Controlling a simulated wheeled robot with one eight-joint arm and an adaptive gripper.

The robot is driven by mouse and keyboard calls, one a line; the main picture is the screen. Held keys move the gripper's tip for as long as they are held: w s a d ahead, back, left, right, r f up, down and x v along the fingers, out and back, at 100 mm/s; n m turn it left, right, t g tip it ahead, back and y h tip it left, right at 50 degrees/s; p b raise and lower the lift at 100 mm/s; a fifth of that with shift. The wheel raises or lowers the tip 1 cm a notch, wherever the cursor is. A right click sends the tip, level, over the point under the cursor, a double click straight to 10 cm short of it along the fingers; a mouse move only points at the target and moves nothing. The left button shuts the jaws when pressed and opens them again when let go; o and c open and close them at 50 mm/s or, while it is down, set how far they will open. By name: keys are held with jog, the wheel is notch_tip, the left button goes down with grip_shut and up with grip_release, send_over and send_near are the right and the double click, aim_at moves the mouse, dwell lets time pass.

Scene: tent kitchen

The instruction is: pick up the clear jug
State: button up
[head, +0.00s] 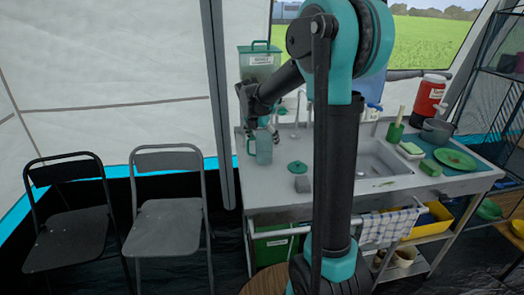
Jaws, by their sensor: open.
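The clear jug (263,150), bluish and see-through with a handle on its left side, stands upright near the left end of the grey counter (265,192). My gripper (262,126) is open and points down at the top of the jug from above. Its dark fingers overlap the jug's upper part in the picture. I cannot tell whether they touch it. The jug's rim is partly hidden by the gripper.
A green round lid (297,167) and a small grey block (302,184) lie right of the jug. A green container (259,62) stands behind. The sink (382,160) is farther right. Two folding chairs (168,215) stand left of the counter.

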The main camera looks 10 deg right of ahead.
jog(key=shift+c, duration=0.3)
jog(key=c, duration=1.4)
jog(key=shift+r, duration=0.2)
jog(key=s+a+r, duration=0.3)
jog(key=s+a, duration=0.8)
jog(key=s, duration=0.2)
jog(key=shift+s+a, duration=0.3)
jog(key=shift+r, duration=0.1)
dwell(1.2)
